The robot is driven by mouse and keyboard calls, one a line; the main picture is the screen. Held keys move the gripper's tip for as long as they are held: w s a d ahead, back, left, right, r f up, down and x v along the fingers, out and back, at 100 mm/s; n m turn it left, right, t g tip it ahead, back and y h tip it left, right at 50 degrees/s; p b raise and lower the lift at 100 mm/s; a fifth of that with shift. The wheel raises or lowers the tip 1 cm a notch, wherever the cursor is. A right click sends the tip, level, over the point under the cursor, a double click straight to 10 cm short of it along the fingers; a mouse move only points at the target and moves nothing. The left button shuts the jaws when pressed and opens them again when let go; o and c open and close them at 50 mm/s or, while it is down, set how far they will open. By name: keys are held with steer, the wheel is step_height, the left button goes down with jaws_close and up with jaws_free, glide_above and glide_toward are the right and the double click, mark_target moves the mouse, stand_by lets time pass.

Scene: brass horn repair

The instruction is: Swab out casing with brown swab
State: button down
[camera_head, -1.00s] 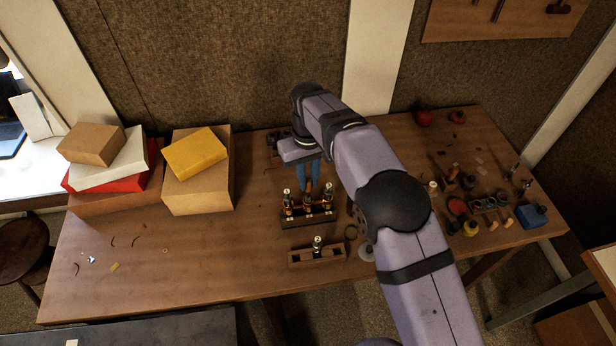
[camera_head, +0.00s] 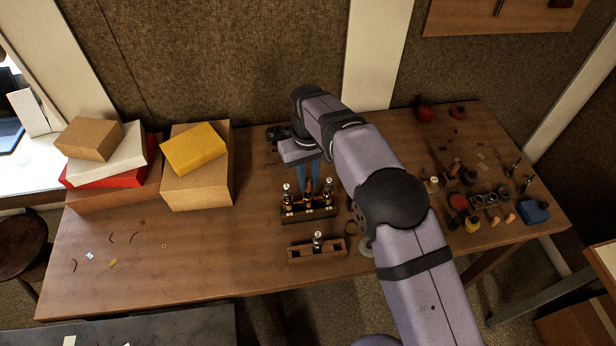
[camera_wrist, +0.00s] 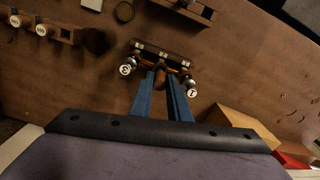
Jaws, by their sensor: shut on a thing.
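A dark wooden block (camera_head: 308,213) stands mid-table with the brass casing cluster on it. A silver-topped valve stands at its left (camera_head: 287,190) and another at its right (camera_head: 328,186); both silver caps also show in the wrist view (camera_wrist: 126,69). My gripper (camera_head: 309,186), with blue fingers, points down over the middle of the cluster. It is shut on a slim brown thing, which looks like the brown swab (camera_head: 308,187). The swab's lower end is hidden among the casings, so I cannot tell how deep it sits.
A smaller wooden stand (camera_head: 300,254) with one silver-topped valve (camera_head: 318,240) is in front. Stacked boxes (camera_head: 195,183) stand at left. Jars, tools and a blue box (camera_head: 533,211) crowd the right. The table's left front is mostly clear.

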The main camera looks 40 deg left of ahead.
steer(key=shift+f+b, duration=0.4)
steer(key=shift+f, duration=0.5)
steer(key=shift+r, duration=0.15)
steer(key=shift+r+p, duration=1.35)
steer(key=shift+r, duration=0.05)
steer(key=shift+f, duration=0.15)
steer(key=shift+f+b, duration=0.75)
steer(key=shift+f, duration=0.65)
steer(key=shift+r, duration=0.1)
